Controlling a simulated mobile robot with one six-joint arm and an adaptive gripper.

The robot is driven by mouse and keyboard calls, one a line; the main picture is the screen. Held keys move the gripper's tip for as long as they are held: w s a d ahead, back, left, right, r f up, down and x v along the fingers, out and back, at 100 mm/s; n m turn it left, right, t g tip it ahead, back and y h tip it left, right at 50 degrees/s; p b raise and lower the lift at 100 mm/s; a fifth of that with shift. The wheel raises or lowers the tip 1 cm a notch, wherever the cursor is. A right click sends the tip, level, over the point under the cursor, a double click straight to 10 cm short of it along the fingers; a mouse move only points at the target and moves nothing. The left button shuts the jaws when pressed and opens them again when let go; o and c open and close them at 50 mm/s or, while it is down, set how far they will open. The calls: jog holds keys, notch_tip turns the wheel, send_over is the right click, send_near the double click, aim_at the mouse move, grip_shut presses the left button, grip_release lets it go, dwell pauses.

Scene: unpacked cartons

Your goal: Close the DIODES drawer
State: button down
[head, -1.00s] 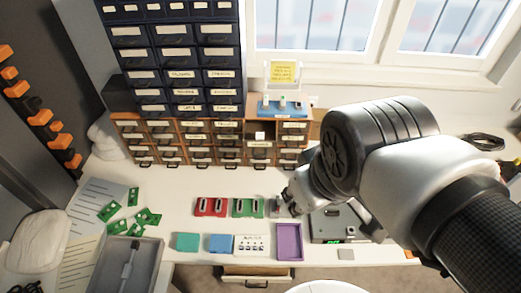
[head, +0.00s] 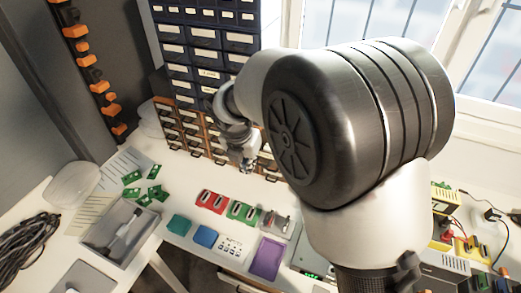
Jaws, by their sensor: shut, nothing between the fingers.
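A wooden cabinet of small labelled drawers (head: 190,118) stands at the back of the white table, under a dark blue drawer cabinet (head: 205,45). I cannot read a DIODES label in the head view. My arm covers the right part of the wooden cabinet, where a drawer stood out earlier, so I cannot tell how that drawer stands now. My gripper (head: 247,166) points down in front of the lower right drawers of the wooden cabinet. It is shut and holds nothing. I cannot tell whether it touches a drawer front.
Red and green blocks (head: 228,206), a teal box (head: 179,224), a blue box (head: 205,236) and a purple tray (head: 267,257) lie in front of the cabinet. A grey tray (head: 147,232) and green boards (head: 145,192) are at left. Yellow devices (head: 444,230) stand at right.

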jog(key=w+d+f+b, duration=0.2)
jog(key=w+f+b, duration=0.2)
jog(key=f, duration=0.6)
jog(key=shift+w+d, duration=0.15)
jog(key=shift+w, duration=1)
jog(key=shift+r, duration=0.1)
